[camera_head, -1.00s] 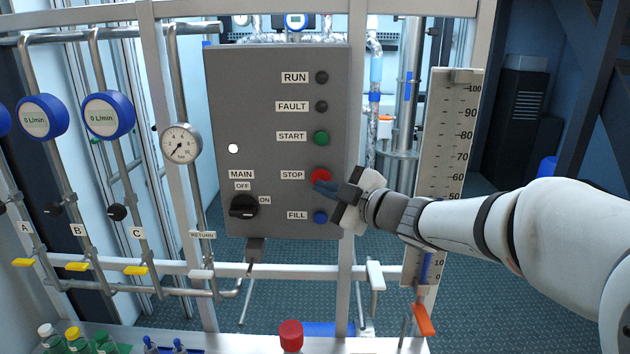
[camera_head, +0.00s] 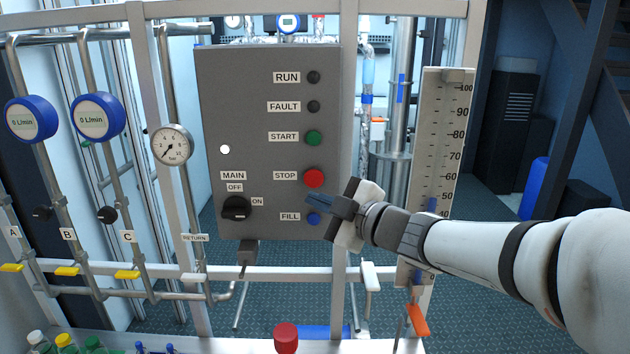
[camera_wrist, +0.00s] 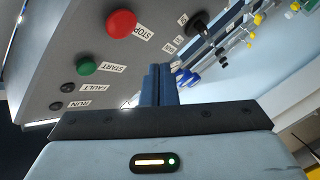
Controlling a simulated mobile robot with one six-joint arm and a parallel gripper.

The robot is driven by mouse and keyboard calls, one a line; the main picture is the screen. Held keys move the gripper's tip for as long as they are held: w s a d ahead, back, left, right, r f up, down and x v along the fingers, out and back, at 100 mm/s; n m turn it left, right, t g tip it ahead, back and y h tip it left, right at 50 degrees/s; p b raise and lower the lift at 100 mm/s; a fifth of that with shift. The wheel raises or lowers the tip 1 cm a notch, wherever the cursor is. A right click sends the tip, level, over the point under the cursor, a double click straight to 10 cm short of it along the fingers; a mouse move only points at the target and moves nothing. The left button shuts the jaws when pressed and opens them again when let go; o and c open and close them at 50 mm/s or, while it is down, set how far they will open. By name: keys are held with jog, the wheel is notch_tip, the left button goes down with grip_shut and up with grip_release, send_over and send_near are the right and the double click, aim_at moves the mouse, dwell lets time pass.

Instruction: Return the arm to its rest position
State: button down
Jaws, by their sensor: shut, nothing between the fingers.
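My gripper (camera_head: 318,202) is in front of the lower right of the grey control panel (camera_head: 262,120), its blue fingers shut and empty. In the head view its fingertips sit just above the blue FILL button (camera_head: 313,218) and below the red STOP button (camera_head: 314,177). In the wrist view the shut fingers (camera_wrist: 158,82) point past the panel's face, with the red STOP button (camera_wrist: 121,23) and green START button (camera_wrist: 86,67) to their left. I cannot tell the exact gap to the panel. My arm reaches in from the right.
A ruled scale (camera_head: 437,150) with an orange lever (camera_head: 418,320) stands behind and beside my arm. Gauges, pipes and yellow valve handles (camera_head: 67,271) are at the left. A red knob (camera_head: 286,337) is at the bottom. Open floor shows at the right.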

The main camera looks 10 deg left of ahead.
dwell(0.4)
jog(key=w+d+f+m+t+h, duration=0.2)
jog(key=w+d+m+t+h, duration=0.2)
jog(key=d+m+h, duration=0.45)
jog(key=s+d+f+m+g+h, duration=0.1)
jog(key=s+d+f+m+h, duration=0.15)
jog(key=d, duration=0.45)
jog(key=s+d+f+m+h, duration=0.2)
jog(key=d+f+m+h, duration=0.15)
jog(key=d, duration=0.45)
jog(key=s+d+f+m+g, duration=0.2)
jog(key=s+f+m+g, duration=0.1)
jog(key=s, duration=0.6)
jog(key=s+d+f+m+g, duration=0.2)
jog(key=s+f+m+g, duration=0.2)
jog(key=s, duration=0.5)
notch_tip(320, 180, down, 2)
jog(key=shift+d+g, duration=0.25)
jog(key=shift+g, duration=0.55)
jog(key=shift+w, duration=0.1)
